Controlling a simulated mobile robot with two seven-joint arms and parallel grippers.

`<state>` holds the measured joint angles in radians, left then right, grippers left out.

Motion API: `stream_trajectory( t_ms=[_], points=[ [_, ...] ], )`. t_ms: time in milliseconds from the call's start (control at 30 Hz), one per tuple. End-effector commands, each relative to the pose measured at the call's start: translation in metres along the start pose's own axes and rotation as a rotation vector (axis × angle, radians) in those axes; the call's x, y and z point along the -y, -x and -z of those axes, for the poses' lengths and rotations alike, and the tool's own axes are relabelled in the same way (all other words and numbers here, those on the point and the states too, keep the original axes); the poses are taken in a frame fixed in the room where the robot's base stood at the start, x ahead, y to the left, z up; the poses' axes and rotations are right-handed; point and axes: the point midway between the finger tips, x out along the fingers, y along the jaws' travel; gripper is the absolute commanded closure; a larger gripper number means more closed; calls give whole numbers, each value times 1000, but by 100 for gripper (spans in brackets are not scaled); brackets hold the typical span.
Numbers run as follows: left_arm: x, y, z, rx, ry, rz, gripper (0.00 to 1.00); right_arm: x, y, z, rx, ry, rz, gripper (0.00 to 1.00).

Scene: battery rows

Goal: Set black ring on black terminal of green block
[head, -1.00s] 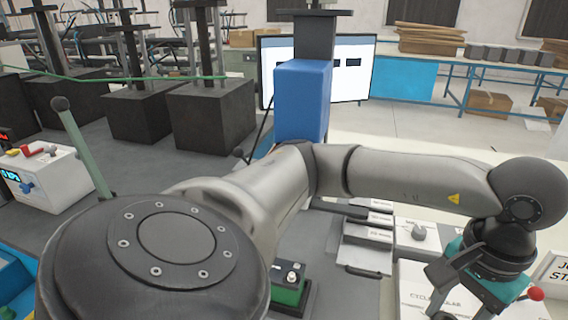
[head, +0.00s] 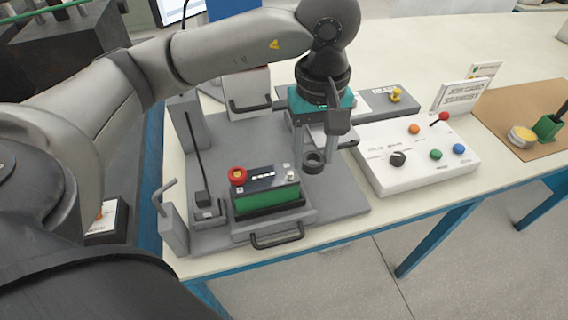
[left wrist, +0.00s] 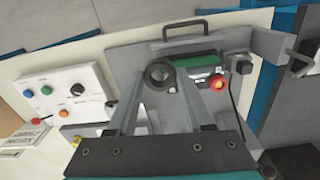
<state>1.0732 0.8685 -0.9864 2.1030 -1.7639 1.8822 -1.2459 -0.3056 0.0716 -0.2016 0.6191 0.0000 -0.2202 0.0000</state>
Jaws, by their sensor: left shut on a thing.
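The green block (head: 266,197) sits in a grey holder on the grey base plate, and its green side and top also show in the left wrist view (left wrist: 197,59). A red ring (head: 237,176) lies around the terminal at its left end. The other terminal (head: 288,171), small and pale on top, stands bare at its right end. My left gripper (head: 327,154) points down, shut on the black ring (head: 314,162). The ring hangs in the air to the right of the block, apart from it. In the left wrist view the ring (left wrist: 160,73) sits between the fingertips.
A white control panel (head: 415,160) with coloured knobs stands to the right. A grey post (head: 174,222) and a thin upright rod (head: 194,150) stand left of the block. A black handle (head: 277,237) is at the holder's front. A brown mat (head: 500,103) lies far right.

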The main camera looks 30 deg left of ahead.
Motion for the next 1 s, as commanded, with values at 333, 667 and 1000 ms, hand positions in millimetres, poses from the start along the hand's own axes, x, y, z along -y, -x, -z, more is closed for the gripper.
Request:
stream_trajectory(
  t_ms=[333,667,1000],
  points=[
    [2,26,23,-2,760,-3,100,-10,24,8,-9,3,-13,40],
    [8,48,43,-2,1479,-2,100,-10,44,10,-8,2,-13,40],
    [15,69,64,-5,2214,4,100,-10,65,9,-6,2,-12,40]
  ],
)
